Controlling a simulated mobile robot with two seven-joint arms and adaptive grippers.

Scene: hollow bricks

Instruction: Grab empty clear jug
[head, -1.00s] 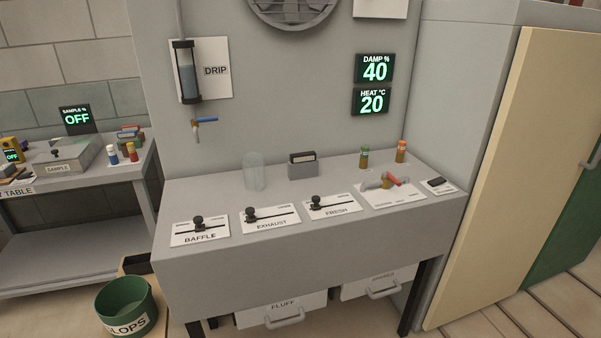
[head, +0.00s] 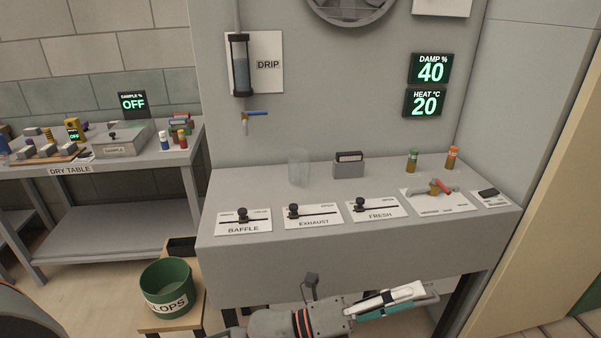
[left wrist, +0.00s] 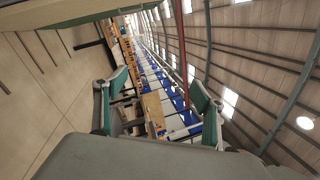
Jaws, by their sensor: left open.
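My left gripper (head: 405,299) is in front of the bench, low at the bottom of the head view, well apart from the jug. In the left wrist view my left gripper (left wrist: 160,108) shows its two fingers spread wide with nothing between them. That view looks out into the hall and does not show the jug. My right gripper is not in view.
A drip tap (head: 246,118) hangs behind and left of the jug. A dark box (head: 348,165) stands just right of it. Slider plates such as BAFFLE (head: 243,220) line the front edge. A green slops bucket (head: 168,290) stands lower left. Two small bottles (head: 412,161) stand further right.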

